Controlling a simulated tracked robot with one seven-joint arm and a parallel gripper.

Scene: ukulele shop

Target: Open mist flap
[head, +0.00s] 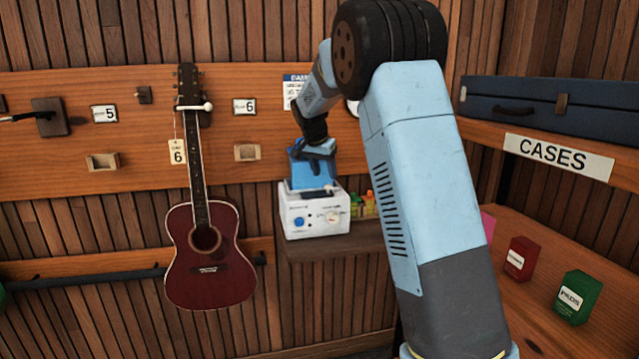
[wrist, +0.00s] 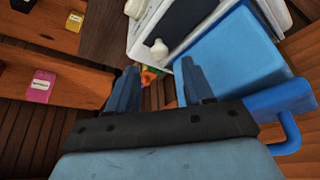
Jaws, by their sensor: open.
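A white boxy unit (head: 317,222) with a blue knob and a dial on its front stands on a wooden shelf; it also shows in the wrist view (wrist: 139,38). A blue tank (head: 303,176) with a side handle sits on it, large in the wrist view (wrist: 232,52). A dark flat panel (wrist: 182,17) lies on the white top, with a small white knob (wrist: 159,48) near it. It looks like the mist flap and appears flat. My gripper (wrist: 160,84) is open and empty, its right finger overlapping the tank; I cannot tell whether they touch.
Small coloured boxes (head: 362,204) stand right of the unit. Red (head: 520,258) and green (head: 577,297) boxes sit on the right shelf, below a blue case (head: 545,105). My arm hides the middle right.

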